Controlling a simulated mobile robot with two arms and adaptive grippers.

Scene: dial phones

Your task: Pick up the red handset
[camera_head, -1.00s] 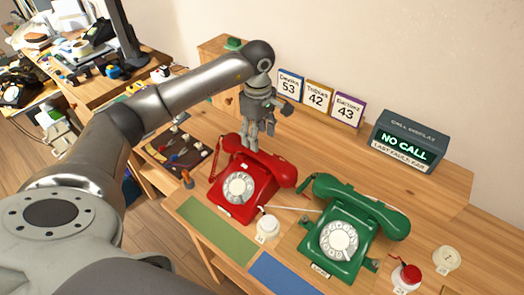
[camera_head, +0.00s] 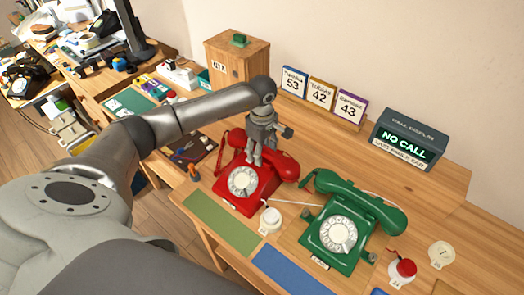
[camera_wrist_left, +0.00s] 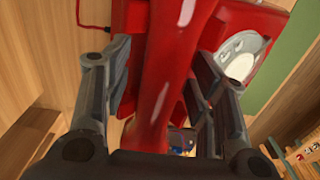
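The red phone (camera_head: 243,199) stands on the wooden desk, with the red handset (camera_head: 280,164) lying across its cradle. My left gripper (camera_head: 255,158) points down at the middle of the handset. In the left wrist view the handset (camera_wrist_left: 165,75) runs between the two fingers, with gaps showing on both sides. The left gripper is open around it. The red phone's dial (camera_wrist_left: 238,62) shows beyond the right finger. My right gripper is not in view.
A green phone (camera_head: 342,225) stands just right of the red one. The call display (camera_head: 405,140) reads "NO CALL". Number cards (camera_head: 321,94) and a wooden box (camera_head: 237,60) stand behind. Green (camera_head: 222,224) and blue (camera_head: 290,272) mats lie in front.

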